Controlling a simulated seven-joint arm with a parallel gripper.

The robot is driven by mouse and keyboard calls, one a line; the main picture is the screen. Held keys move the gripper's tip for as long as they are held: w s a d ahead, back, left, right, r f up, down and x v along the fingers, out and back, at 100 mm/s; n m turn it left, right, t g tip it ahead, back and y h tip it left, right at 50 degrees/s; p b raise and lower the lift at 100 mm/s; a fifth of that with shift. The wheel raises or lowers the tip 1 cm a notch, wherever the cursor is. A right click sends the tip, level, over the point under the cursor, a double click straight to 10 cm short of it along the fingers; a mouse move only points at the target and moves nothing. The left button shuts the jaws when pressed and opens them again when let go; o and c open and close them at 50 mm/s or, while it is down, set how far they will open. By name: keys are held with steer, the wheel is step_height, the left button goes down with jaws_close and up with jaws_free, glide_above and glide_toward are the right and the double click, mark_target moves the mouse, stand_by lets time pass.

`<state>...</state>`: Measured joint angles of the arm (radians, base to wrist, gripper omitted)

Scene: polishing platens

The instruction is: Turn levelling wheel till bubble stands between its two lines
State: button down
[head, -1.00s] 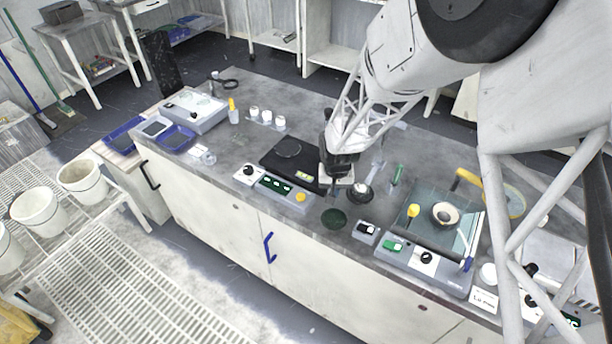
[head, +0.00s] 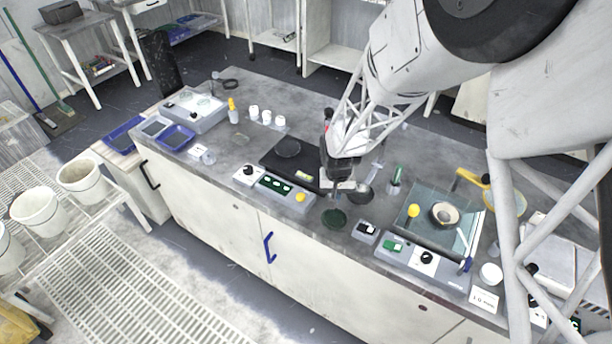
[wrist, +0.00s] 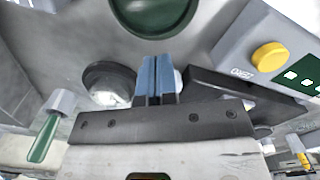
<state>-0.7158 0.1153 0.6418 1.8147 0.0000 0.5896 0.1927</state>
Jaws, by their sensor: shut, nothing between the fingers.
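My gripper (head: 334,193) is over the bench beside the right end of the black base plate (head: 268,159). In the wrist view its two blue fingers (wrist: 157,80) are together, with nothing between them. A small pale round part (wrist: 178,82) shows just behind the fingertips, next to the dark plate; it may be the levelling wheel, but the fingers partly cover it. I cannot tell if they touch it. A small yellow-green vial (head: 304,178) sits on the plate's front edge, left of my gripper. Its bubble and lines are too small to read.
A metal bowl (head: 360,194) stands close by my gripper, and a dark green disc (head: 334,218) lies in front. A grey control box (head: 276,184) with a yellow button stands to the left. A glass-topped unit (head: 420,215) is to the right. The bench behind the plate is mostly clear.

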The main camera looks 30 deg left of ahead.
steer(key=r, duration=0.5)
steer(key=shift+w+a, duration=0.25)
steer(key=shift+w+a+r, duration=0.2)
steer(key=shift+a+r, duration=0.1)
steer(key=shift+r, duration=0.2)
steer(key=shift+f, duration=0.15)
